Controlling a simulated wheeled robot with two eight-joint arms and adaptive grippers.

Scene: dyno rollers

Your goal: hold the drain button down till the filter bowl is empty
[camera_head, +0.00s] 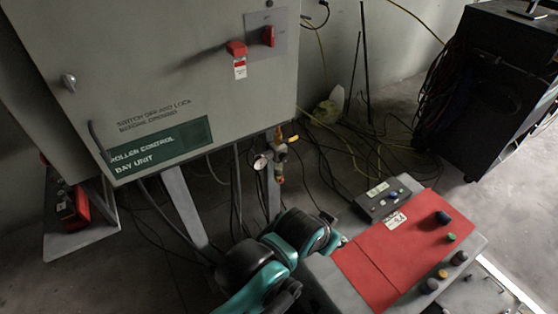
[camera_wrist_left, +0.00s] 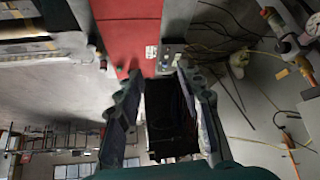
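My right gripper is in neither view.
A console with a red top (camera_head: 395,248) and several knobs stands at the right. A small button box (camera_head: 383,197) lies behind it. Cables cover the floor behind. The grey cabinet (camera_head: 150,70) is at the upper left, and a dark cart (camera_head: 490,90) is at the upper right.

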